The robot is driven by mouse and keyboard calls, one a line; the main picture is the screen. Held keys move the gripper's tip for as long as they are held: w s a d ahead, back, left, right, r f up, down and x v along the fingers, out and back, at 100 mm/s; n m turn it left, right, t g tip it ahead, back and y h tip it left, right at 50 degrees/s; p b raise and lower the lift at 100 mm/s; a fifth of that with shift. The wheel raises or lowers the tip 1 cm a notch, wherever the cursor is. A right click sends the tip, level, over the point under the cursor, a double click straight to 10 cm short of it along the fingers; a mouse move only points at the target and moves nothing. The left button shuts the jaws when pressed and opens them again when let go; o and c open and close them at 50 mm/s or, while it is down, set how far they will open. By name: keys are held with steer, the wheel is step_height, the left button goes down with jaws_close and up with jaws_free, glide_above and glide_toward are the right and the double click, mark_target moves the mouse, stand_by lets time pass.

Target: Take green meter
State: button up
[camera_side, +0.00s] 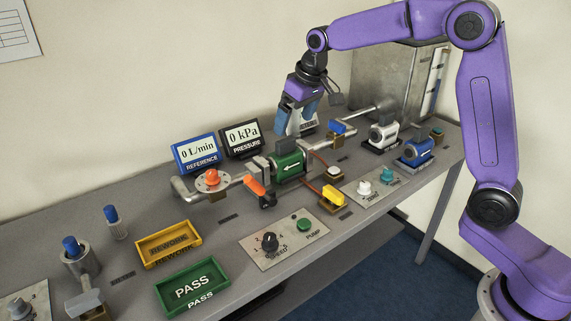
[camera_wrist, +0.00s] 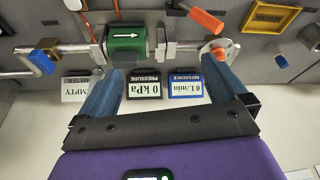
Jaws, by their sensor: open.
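The green meter (camera_side: 289,165) with a white arrow sits in the pipe line at the middle of the table, joined to metal fittings on both sides. It also shows in the wrist view (camera_wrist: 126,42), left of centre and beyond the left finger. My gripper (camera_side: 297,122) is above and behind the meter in the side view, apart from it. In the wrist view my gripper (camera_wrist: 168,72) is open, with two blue fingers spread wide and nothing between them.
Pressure (camera_side: 240,137) and reference (camera_side: 196,153) displays stand behind the pipe. An orange-handled valve (camera_side: 258,190) and a yellow-handled valve (camera_side: 332,196) are near the meter. White (camera_side: 383,134) and blue (camera_side: 415,152) meters stand right. Green pass (camera_side: 190,287) and yellow rework (camera_side: 168,243) trays lie front left.

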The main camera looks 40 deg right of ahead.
mark_target(285, 140)
steer(key=w+d+m, duration=0.2)
steer(key=w+d, duration=0.5)
steer(key=shift+t+h, duration=0.4)
steer(key=shift+t, duration=0.1)
steer(key=x, duration=1.7)
steer(key=shift+d+f, duration=0.1)
jaws_close()
steer(key=shift+w+r, duration=0.15)
steer(key=shift+r, duration=0.05)
